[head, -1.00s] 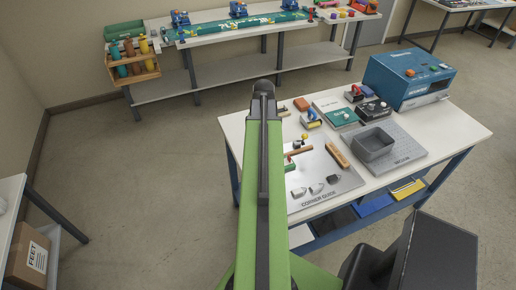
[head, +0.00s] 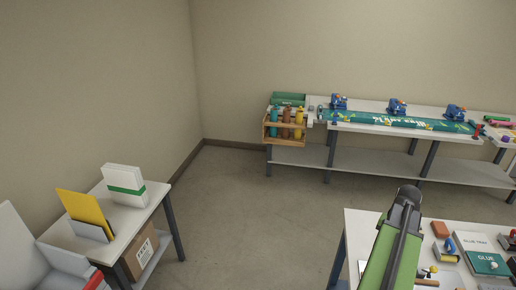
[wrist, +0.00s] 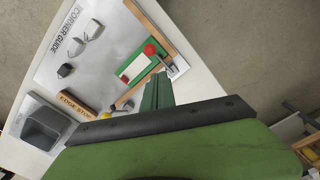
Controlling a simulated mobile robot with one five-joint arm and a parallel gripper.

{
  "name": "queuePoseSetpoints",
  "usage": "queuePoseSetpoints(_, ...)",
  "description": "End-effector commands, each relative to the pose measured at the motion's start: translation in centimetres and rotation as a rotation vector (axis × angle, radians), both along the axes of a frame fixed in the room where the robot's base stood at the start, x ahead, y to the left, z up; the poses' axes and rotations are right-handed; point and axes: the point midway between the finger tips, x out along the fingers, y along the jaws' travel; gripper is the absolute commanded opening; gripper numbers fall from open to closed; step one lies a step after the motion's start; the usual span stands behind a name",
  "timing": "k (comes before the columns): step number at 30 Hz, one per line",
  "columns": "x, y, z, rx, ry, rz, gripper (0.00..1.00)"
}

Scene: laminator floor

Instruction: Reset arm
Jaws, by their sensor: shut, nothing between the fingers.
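My arm's green link and dark upper joint (head: 408,205) show at the lower right of the head view, in front of the near white worktable (head: 355,235). In the wrist view a broad green part of my arm with a dark bar fills the bottom.
A long bench (head: 300,157) stands along the back wall. A side table (head: 130,220) stands at left. Floor (head: 250,220) between is clear.

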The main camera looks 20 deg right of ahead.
Motion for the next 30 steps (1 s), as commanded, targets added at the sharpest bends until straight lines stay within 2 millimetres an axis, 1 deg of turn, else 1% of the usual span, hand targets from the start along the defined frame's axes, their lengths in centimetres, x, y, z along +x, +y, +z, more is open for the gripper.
queuePoseSetpoints(2,2.4,1.5,-0.8,0.000,-0.001,0.048,0.00)
queuePoseSetpoints(5,7.9,5.7,-2.3,0.000,-0.001,0.166,0.00)
queuePoseSetpoints(6,10.4,8.1,-2.9,0.000,-0.001,0.225,0.00)
queuePoseSetpoints(8,13.8,12.2,-3.9,0.000,-0.001,0.317,0.00)
queuePoseSetpoints(9,15.9,15.1,-4.5,0.000,0.000,0.377,0.00)
queuePoseSetpoints(11,18.5,19.6,-5.4,0.000,0.000,0.469,0.00)
queuePoseSetpoints(12,20.0,22.8,-5.9,0.000,0.000,0.532,0.00)
queuePoseSetpoints(14,21.9,27.7,-6.8,0.000,0.000,0.628,0.00)
queuePoseSetpoints(15,22.8,31.0,-7.4,0.000,0.000,0.694,0.00)
queuePoseSetpoints(17,23.8,36.0,-8.3,0.000,0.000,0.791,0.00)
queuePoseSetpoints(18,24.2,39.1,-8.8,0.000,0.000,0.853,0.00)
queuePoseSetpoints(20,24.3,43.3,-9.4,0.000,0.000,0.939,0.00)
queuePoseSetpoints(21,24.2,45.7,-9.8,0.000,0.000,0.989,0.00)
queuePoseSetpoints(24,23.5,49.9,-10.3,0.000,0.000,1.084,0.00)
queuePoseSetpoints(26,22.9,51.2,-10.3,0.000,0.000,1.123,0.00)
queuePoseSetpoints(27,22.3,50.8,-10.1,0.000,0.001,1.133,0.00)
queuePoseSetpoints(28,22.2,50.7,-10.0,0.000,0.000,1.144,0.00)
queuePoseSetpoints(30,22.5,50.7,-10.0,0.000,0.000,1.156,0.00)
